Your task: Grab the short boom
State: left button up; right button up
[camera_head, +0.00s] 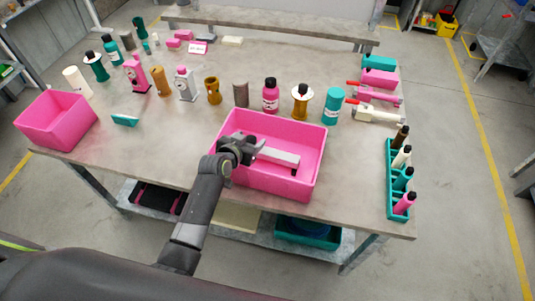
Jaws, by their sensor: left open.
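A pale grey bar with a dark piece under its right end, which may be the short boom (280,157), shows inside the pink bin (319,165) at the table's front. My left gripper (256,150) is over the bin's left part, at the left end of this bar, with its jaws open. I cannot tell whether the jaws touch the bar. My left arm hides part of the bin's left wall. My right gripper is out of view.
The table (170,140) carries a row of bottles and cylinders behind the bin. A second pink bin (57,122) stands at the left. A teal rack (391,185) with bottles is at the right edge. Two tool-like pieces with red tips (378,113) lie behind it.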

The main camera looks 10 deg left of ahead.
pick_arm(q)
grip_shut()
dwell(0.3)
jog(key=shift+r, duration=0.2)
